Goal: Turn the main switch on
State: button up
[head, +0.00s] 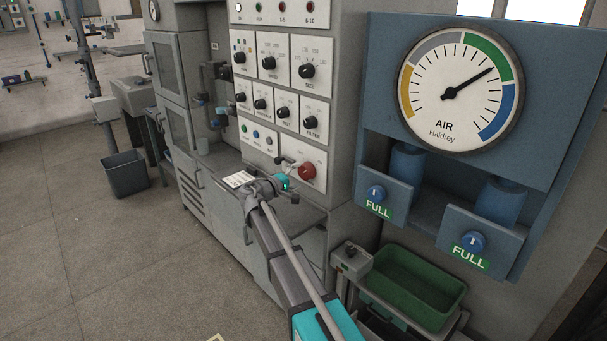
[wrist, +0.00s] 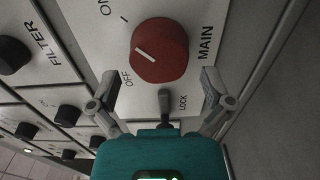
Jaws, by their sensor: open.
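The red main switch knob (wrist: 163,45) sits on a pale panel marked MAIN, with ON and OFF labels at its left in the wrist view. Its short white mark lies on its left side, near the OFF label. The knob also shows in the head view (head: 307,172). A small dark lever (wrist: 165,106) by the word LOCK stands just below the knob, between my fingers. My gripper (wrist: 160,86) is open and empty, its fingertips below the knob on either side and apart from it. In the head view my gripper (head: 290,178) is at the panel's lower part.
Several black knobs (head: 307,71) cover the panel above and left of the switch. A blue unit with an AIR gauge (head: 460,84) stands at the right, above a green bin (head: 412,286). A ledge holds a white card (head: 238,179). Open floor (head: 130,265) lies at the left.

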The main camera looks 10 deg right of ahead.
jog(key=v, duration=0.8)
jog(key=shift+s+a, duration=0.2)
jog(key=shift+a, duration=0.1)
jog(key=shift+s, duration=0.1)
